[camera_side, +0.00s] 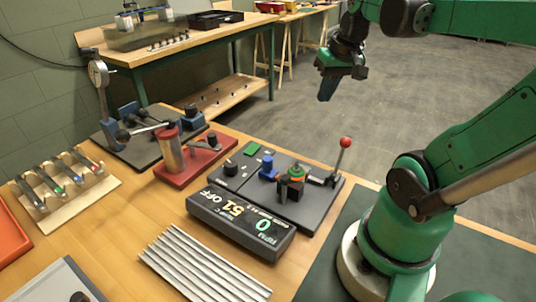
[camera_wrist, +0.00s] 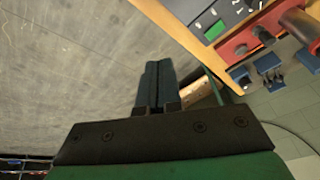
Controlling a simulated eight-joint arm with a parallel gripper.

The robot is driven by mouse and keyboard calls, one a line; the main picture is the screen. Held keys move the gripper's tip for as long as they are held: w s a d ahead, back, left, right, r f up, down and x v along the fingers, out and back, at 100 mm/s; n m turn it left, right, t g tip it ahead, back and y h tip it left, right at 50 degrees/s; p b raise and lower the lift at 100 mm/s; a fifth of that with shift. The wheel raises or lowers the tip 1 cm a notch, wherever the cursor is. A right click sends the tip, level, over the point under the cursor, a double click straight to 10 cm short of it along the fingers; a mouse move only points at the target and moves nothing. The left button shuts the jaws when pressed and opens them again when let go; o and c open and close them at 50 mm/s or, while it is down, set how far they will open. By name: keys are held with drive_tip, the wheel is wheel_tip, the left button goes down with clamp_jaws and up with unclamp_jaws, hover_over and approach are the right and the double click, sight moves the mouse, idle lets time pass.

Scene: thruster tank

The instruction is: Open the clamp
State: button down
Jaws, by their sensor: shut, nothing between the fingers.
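A lever with a red ball knob (camera_side: 345,142) stands nearly upright at the right end of a dark grey board (camera_side: 305,212) on the wooden bench. It looks like the clamp's handle. Beside its foot is a small part with a green top and an orange band (camera_side: 293,178). Whether the clamp's arm presses on that part is too small to tell. My gripper (camera_side: 326,92) hangs high above the floor beyond the bench edge, well apart from the lever, pointing down. Its fingers are shut and empty, also in the wrist view (camera_wrist: 158,70). The wrist view does not show the red knob.
A display box (camera_side: 240,224) fronts the board, with metal rods (camera_side: 200,265) nearby. A red-based fixture (camera_side: 190,160) and a dial gauge stand (camera_side: 99,75) are farther left. A wooden rack (camera_side: 65,188) stands at the left. The air around my gripper is clear.

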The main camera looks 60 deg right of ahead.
sight(341, 156)
drive_tip(key=s+d+m, duration=0.1)
drive_tip(key=s, duration=0.1)
drive_tip(key=s+d+r+m, duration=0.1)
drive_tip(key=d, duration=0.1)
drive_tip(key=shift+s+d+r+g, duration=0.1)
drive_tip(key=shift+s+d+g, duration=0.2)
drive_tip(key=shift+s, duration=0.05)
wheel_tip(341, 156, down, 9)
drive_tip(key=a, duration=0.2)
drive_tip(key=shift+s, duration=0.25)
idle(0.6)
drive_tip(key=shift+a, duration=0.1)
drive_tip(key=shift+a, duration=0.1)
drive_tip(key=shift+a, duration=0.2)
drive_tip(key=shift+a+r+h, duration=0.25)
drive_tip(key=shift+a+h, duration=0.1)
drive_tip(key=shift+h, duration=0.25)
